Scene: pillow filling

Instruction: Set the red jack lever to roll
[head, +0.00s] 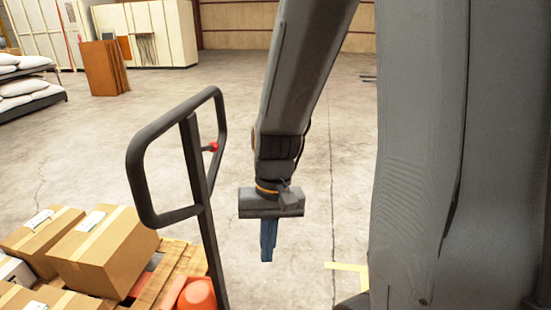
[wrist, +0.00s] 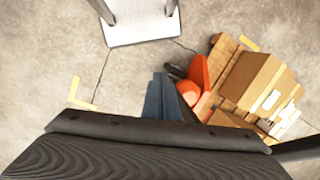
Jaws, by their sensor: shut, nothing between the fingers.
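The red jack lever (head: 211,147) is a small red-tipped lever on the inner right side of the black loop handle (head: 137,172) of the pallet jack in the head view. My gripper (head: 267,255) hangs pointing down, to the right of the handle and lower in the picture than the lever. Its blue fingers are together, with nothing between them, and look apart from the lever. In the wrist view my gripper (wrist: 162,85) shows over bare floor, left of the orange-red jack body (wrist: 199,72). I cannot make out the red lever in the wrist view.
Cardboard boxes (head: 103,250) sit on a wooden pallet (head: 181,262) at the lower left. A yellow floor mark (head: 350,267) lies to the right of my gripper. White sacks (head: 22,85) are on a rack at the far left. The concrete floor behind is mostly clear.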

